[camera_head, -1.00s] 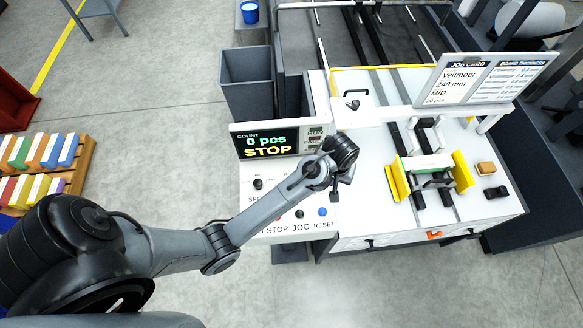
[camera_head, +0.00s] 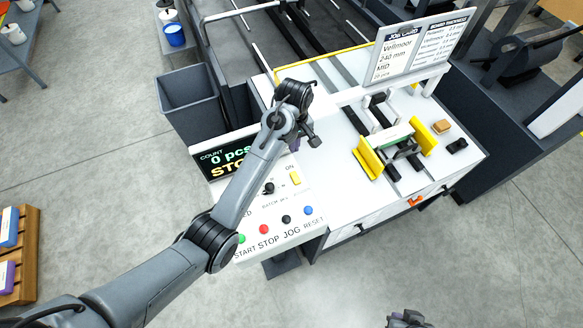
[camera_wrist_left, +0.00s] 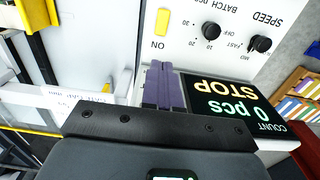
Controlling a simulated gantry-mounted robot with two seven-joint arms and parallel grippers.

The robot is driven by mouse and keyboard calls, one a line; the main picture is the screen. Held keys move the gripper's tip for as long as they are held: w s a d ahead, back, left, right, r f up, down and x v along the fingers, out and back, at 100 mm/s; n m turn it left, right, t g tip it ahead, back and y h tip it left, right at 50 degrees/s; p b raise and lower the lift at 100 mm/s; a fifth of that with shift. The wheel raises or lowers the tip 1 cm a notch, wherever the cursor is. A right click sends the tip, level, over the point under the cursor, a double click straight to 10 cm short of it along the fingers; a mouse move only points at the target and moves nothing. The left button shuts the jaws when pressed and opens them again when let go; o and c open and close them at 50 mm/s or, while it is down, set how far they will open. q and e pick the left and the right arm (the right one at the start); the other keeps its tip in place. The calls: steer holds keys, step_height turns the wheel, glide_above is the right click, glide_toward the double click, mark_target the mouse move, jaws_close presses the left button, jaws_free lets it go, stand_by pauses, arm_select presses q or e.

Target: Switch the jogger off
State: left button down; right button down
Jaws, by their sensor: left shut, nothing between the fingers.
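The yellow rocker switch (camera_head: 295,177) is on the white control panel (camera_head: 255,219), beside the word ON. It also shows in the left wrist view (camera_wrist_left: 162,22), upside down, beyond the fingertips. My left gripper (camera_head: 315,141) is above the panel's far right side. In the left wrist view its purple fingers (camera_wrist_left: 164,84) are shut and empty, apart from the switch. The yellow guide plates (camera_head: 368,158) stand on the white table at the right. A dark part at the bottom edge looks like my right gripper (camera_head: 408,320), mostly cut off.
A display (camera_head: 226,158) reads 0 pcs and STOP. Dark knobs (camera_head: 269,188) and START, STOP, JOG and RESET buttons (camera_head: 286,219) share the panel. A grey bin (camera_head: 190,100) and a job card board (camera_head: 420,48) stand nearby.

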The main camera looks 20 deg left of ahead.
mark_target(293, 173)
arm_select(q)
step_height(293, 173, down, 14)
steer(key=shift+p, duration=0.65)
stand_by(0.3)
steer(key=shift+a+f+p, duration=0.1)
steer(key=shift+a+p, duration=0.1)
steer(key=shift+p, duration=0.2)
steer(key=shift+d, duration=0.2)
steer(key=shift+s, duration=0.1)
